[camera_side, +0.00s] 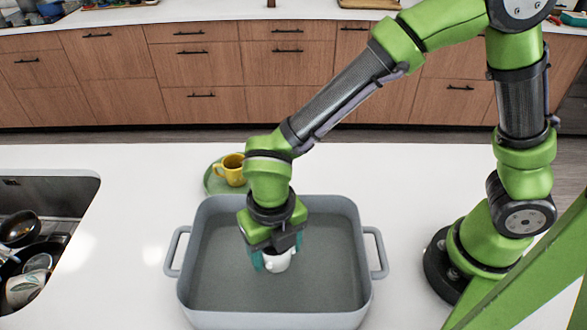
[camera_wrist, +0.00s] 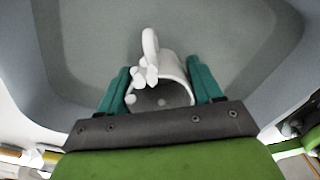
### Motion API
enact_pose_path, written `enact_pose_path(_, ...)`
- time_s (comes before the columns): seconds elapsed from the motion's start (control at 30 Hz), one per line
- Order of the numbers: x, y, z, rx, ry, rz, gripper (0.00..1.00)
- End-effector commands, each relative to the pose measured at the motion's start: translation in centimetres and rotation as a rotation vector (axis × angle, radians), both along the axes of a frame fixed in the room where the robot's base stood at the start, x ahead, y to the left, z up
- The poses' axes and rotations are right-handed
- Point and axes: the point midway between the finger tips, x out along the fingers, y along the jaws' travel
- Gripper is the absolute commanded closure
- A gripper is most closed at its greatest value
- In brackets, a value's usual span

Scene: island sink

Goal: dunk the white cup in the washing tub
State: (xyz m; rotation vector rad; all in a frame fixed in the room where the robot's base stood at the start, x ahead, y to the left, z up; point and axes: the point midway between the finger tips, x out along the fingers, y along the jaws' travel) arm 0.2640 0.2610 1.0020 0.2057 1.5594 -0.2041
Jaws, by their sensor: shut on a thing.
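The white cup (camera_side: 279,261) is between the teal fingers of my gripper (camera_side: 275,261) in the side view. The wrist view shows the cup (camera_wrist: 160,85) with its handle toward the top of the picture and its open mouth toward my gripper (camera_wrist: 160,92). Small white blobs cling near the handle. My gripper is shut on the cup. The grey washing tub (camera_side: 358,240) stands on the white counter, and the cup is inside its outline, over the grey floor. I cannot tell whether the cup touches the floor or the water, if any.
A yellow cup (camera_side: 231,170) stands on a green plate (camera_side: 213,184) just behind the tub, close to my arm. A sink (camera_side: 60,190) with dark pans and dishes is at the left. The white counter (camera_side: 130,215) is clear between sink and tub.

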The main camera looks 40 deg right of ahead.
Motion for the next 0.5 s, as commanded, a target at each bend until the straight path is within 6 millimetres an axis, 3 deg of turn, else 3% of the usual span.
enact_pose_path(0.3,0.0,0.0,-3.1,-0.001,0.002,-0.001,0.68)
enact_pose_path(0.5,0.0,0.0,-4.1,-0.001,0.001,0.000,0.68)
